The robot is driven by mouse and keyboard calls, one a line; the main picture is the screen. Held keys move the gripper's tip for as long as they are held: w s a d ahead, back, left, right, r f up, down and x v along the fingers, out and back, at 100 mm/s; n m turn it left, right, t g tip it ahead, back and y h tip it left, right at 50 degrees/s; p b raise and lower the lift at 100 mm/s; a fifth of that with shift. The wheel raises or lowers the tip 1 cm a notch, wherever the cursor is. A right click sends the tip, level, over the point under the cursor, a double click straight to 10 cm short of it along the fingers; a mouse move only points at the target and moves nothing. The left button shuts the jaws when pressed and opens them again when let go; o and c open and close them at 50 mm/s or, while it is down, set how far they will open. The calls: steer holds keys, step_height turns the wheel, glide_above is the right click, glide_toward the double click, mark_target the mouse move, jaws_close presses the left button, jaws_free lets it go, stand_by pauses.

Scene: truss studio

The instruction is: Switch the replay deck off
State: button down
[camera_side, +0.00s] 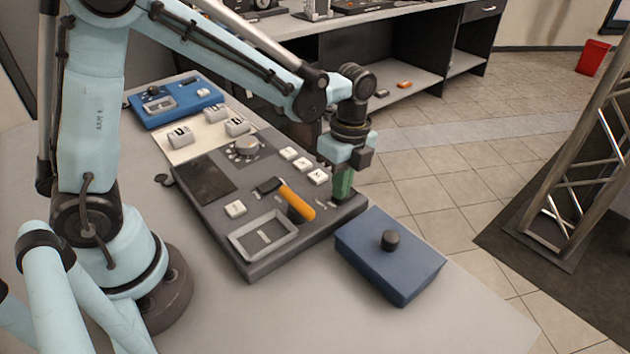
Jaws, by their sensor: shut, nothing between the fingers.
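A dark grey control console (215,212) lies on the table, with a round knob, white keys, a dark screen, a framed recess and an orange-handled lever (297,204). No readable label shows which unit is the replay deck. My gripper (343,186) points down at the console's right end, beyond the white keys. It is shut and empty. A green part shows at its tip, low over or touching the console; I cannot tell which. Any switch under the tip is hidden.
A blue box with a black knob (390,240) stands close to the console's right end. A blue unit (175,103) and a pale plate with grey blocks (205,136) are at the back left. The table front is clear. A metal truss (590,150) stands at the right.

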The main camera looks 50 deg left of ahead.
steer(key=shift+w+r, duration=0.1)
steer(key=shift+w, duration=0.7)
steer(key=shift+r, duration=0.1)
step_height(320, 180, up, 14)
steer(key=w, duration=0.1)
steer(key=shift+w, duration=0.35)
stand_by(0.5)
steer(key=shift+s+d, duration=0.2)
steer(key=shift+s, duration=0.55)
